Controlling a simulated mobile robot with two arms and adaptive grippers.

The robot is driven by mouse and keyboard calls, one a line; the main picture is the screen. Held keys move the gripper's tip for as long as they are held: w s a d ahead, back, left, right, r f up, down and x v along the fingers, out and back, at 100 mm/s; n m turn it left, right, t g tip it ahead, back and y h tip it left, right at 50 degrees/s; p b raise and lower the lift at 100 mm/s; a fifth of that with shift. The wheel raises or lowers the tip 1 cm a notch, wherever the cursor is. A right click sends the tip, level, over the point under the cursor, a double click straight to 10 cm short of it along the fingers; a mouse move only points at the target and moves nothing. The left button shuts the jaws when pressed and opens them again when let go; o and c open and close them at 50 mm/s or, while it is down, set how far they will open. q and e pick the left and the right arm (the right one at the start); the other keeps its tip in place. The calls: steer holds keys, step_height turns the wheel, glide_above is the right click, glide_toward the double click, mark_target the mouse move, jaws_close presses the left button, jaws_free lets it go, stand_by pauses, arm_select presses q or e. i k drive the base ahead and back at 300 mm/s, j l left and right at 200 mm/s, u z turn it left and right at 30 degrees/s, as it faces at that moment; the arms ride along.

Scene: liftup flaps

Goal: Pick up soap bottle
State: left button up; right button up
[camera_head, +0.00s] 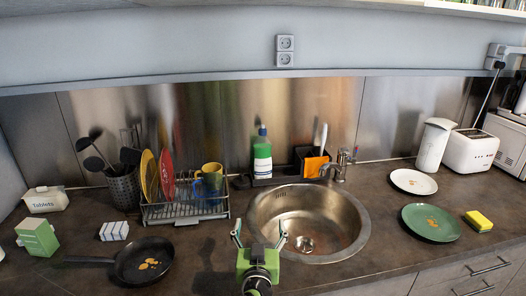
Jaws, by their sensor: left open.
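The soap bottle (262,158) is green and white with a dark cap. It stands upright on a dark tray behind the sink, against the metal backsplash. My left gripper (259,236) has green parts and shows at the bottom centre, at the front left of the sink. Its two fingers are spread apart with nothing between them. It is nearer to me than the bottle and apart from it. My right gripper does not show.
The round sink (351,245) and its faucet (341,165) are right of centre. A dish rack (186,217) with plates and mugs is left of the bottle. A black caddy (303,155) with an orange cloth is close on its right. A pan (143,262) lies front left.

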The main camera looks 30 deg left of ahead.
mark_target(262, 162)
steer(key=i+j, duration=0.55)
steer(key=i, duration=0.25)
